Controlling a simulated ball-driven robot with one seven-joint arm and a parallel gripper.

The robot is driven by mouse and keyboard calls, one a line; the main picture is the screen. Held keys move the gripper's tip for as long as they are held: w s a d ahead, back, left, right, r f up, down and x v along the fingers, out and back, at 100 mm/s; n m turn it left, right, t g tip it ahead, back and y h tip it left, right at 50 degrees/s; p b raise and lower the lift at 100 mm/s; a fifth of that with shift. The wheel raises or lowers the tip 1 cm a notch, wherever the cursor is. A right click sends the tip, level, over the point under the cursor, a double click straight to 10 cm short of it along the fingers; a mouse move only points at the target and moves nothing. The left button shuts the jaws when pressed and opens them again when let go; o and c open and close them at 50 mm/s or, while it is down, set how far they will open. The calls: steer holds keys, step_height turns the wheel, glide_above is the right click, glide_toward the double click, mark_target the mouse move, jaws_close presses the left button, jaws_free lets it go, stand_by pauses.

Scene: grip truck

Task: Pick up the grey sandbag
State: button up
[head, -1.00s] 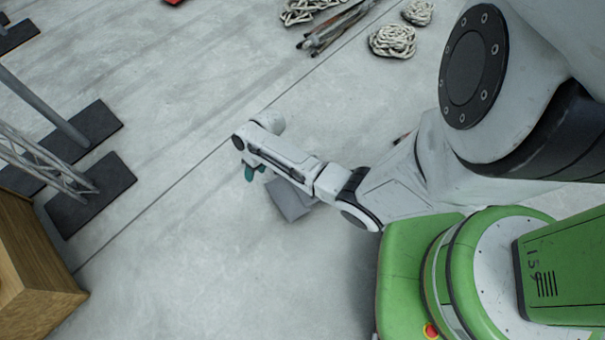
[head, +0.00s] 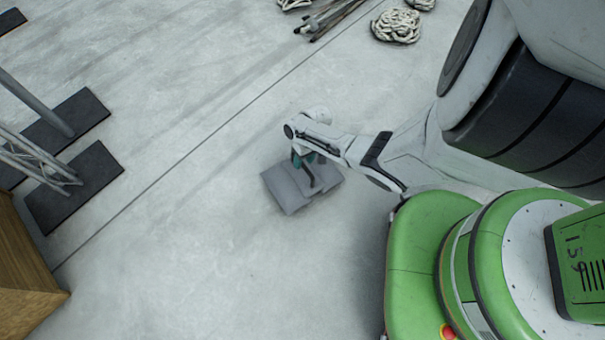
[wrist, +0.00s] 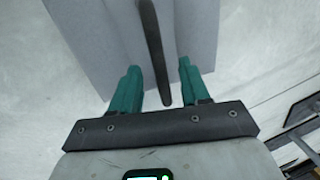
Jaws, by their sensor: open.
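The grey sandbag (head: 288,189) lies on the concrete floor in the middle of the head view, with a dark strap handle (head: 313,178) across its top. In the wrist view the sandbag (wrist: 95,40) fills the upper middle, and its dark handle (wrist: 151,45) runs down between the fingers. My gripper (head: 303,162) is over the sandbag in the head view, its tips partly hidden by the wrist. In the wrist view my gripper (wrist: 157,78) is open, one teal finger on each side of the handle, with visible gaps. I cannot tell its exact height.
Coiled ropes (head: 396,26) and a bundle of poles (head: 335,18) lie at the top. Stands with dark base plates (head: 75,188) and a wooden box (head: 25,270) are at the left. The floor around the sandbag is clear.

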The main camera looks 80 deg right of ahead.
mark_target(303, 163)
step_height(303, 163, down, 4)
steer(key=b, duration=0.3)
steer(key=shift+w+a+r, duration=0.15)
steer(key=shift+r, duration=0.05)
steer(key=shift+w+a+f+b, duration=0.2)
steer(key=shift+f+b, duration=0.6)
jaws_close()
stand_by(0.5)
steer(key=shift+d+r, duration=0.1)
steer(key=shift+r, duration=0.1)
